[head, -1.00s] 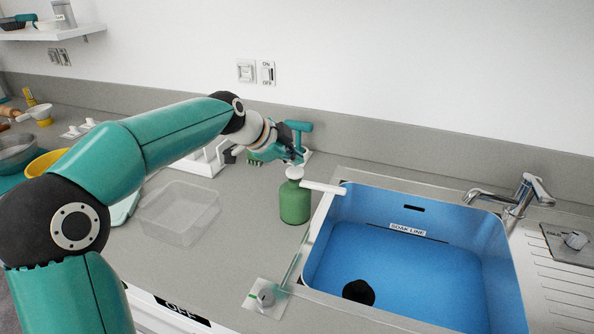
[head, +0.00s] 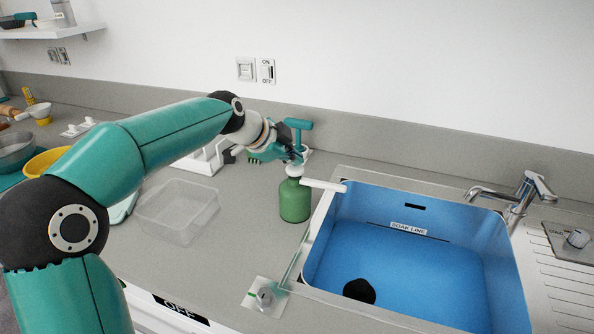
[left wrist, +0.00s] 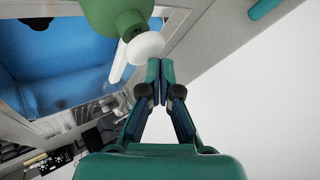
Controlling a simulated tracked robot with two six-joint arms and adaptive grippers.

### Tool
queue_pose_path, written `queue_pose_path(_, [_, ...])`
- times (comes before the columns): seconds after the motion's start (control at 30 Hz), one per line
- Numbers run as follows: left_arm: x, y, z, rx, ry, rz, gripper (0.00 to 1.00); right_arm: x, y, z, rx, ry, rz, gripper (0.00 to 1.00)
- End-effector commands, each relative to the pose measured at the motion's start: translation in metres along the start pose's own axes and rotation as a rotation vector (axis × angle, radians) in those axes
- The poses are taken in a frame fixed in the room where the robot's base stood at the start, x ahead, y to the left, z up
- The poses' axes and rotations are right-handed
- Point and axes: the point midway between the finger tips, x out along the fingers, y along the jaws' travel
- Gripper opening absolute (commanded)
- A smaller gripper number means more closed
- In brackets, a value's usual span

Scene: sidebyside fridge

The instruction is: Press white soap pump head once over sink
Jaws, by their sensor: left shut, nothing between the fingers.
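The green soap bottle (head: 295,203) stands upright on the counter, just left of the sink (head: 410,262). Its white pump head (head: 294,171) has a long white spout (head: 322,185) that points right to the sink's left rim. In the left wrist view the pump head (left wrist: 145,48) shows as a white disc beside the green bottle (left wrist: 113,15). My left gripper (head: 296,160) is at the top of the pump head, its fingers shut and empty. Its fingertips (left wrist: 159,70) appear very near the white disc; I cannot tell whether they touch. My right gripper is not in view.
A clear plastic tub (head: 178,211) stands left of the bottle. A teal T-shaped thing (head: 298,125) rises behind my gripper. A faucet (head: 512,195) stands behind the sink, and a black round thing (head: 359,291) lies in it. A small knob plate (head: 265,297) sits in front.

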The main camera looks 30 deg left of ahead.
Motion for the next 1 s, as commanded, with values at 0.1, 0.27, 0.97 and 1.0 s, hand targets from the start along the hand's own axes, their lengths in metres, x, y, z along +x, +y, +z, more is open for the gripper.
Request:
queue_pose_path(0.1, [-0.0003,-0.0001,-0.0003,0.0,0.0,-0.001,0.0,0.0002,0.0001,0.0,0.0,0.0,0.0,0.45])
queue_pose_path(0.27, [-0.0002,-0.0002,-0.0005,0.0,0.0,0.0,0.0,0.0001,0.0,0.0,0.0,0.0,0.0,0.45])
queue_pose_path(0.97, [0.0054,0.0038,0.0027,0.001,0.001,0.001,0.0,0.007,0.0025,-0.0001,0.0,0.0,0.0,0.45])
queue_pose_path(1.0, [0.0058,0.004,0.0029,0.001,0.001,0.001,0.0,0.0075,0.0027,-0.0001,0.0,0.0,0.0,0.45])
